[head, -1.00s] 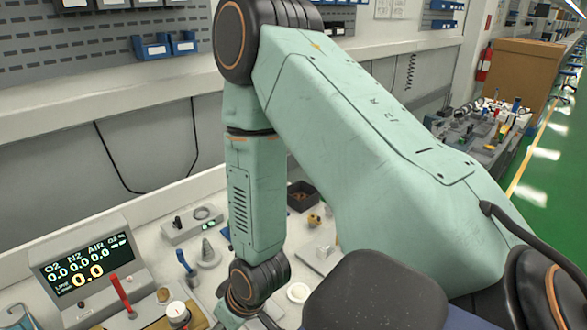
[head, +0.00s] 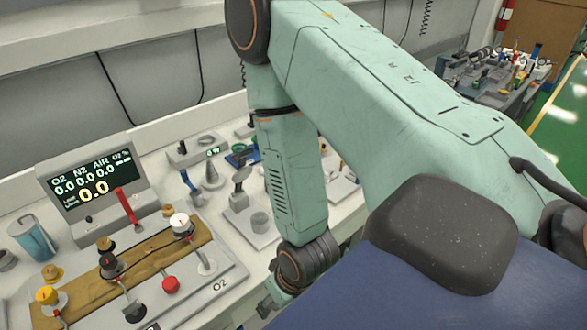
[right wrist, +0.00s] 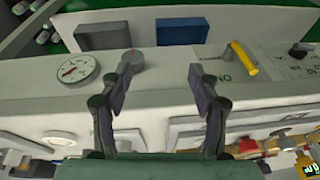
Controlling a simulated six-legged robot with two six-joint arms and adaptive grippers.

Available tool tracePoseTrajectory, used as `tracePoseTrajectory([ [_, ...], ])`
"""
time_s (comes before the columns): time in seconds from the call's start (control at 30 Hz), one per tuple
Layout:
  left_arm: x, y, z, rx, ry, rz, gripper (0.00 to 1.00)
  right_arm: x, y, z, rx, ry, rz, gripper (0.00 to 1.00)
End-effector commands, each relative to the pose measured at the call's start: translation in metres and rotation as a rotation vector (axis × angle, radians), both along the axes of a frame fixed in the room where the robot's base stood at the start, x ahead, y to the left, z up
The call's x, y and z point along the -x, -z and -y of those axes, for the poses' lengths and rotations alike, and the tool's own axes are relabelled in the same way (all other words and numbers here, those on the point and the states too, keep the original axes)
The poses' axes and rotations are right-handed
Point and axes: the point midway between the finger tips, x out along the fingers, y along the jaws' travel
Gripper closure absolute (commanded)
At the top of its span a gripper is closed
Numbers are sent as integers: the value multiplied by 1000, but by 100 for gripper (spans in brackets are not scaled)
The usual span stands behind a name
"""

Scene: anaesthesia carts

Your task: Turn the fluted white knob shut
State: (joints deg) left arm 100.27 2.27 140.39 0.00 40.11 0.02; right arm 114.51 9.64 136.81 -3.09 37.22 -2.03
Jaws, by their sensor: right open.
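The white knob (head: 180,222) stands on the panel with the wooden strip (head: 150,258), at the strip's right end; it is too small to see its fluting clearly. My right gripper (head: 272,302) is low beside the bench's front edge, to the right of the panel and apart from the knob. It is mostly hidden behind its own wrist in the head view. In the right wrist view its two fingers (right wrist: 157,92) are spread with nothing between them. The white knob cannot be made out there. My left gripper is in neither view.
The panel also carries a red knob (head: 171,285), a yellow knob (head: 47,295) and dark knobs (head: 110,263). A red lever (head: 127,207) stands before the display (head: 90,185). The right wrist view shows a gauge (right wrist: 77,69) and a yellow handle (right wrist: 243,58).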

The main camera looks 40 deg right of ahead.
Motion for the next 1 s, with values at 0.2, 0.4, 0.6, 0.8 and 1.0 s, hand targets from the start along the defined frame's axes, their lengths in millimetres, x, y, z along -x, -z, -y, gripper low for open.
tracePoseTrajectory([
  [0.2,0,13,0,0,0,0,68,12,18,0,7,9,-23,38],
  [0.4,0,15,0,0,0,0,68,14,21,0,8,9,-29,38],
  [0.6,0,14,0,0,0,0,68,14,21,0,8,9,-29,38],
  [0.8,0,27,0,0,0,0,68,27,37,0,18,16,-51,38],
  [1.0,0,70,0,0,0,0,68,70,96,-1,40,-1,-142,38],
])
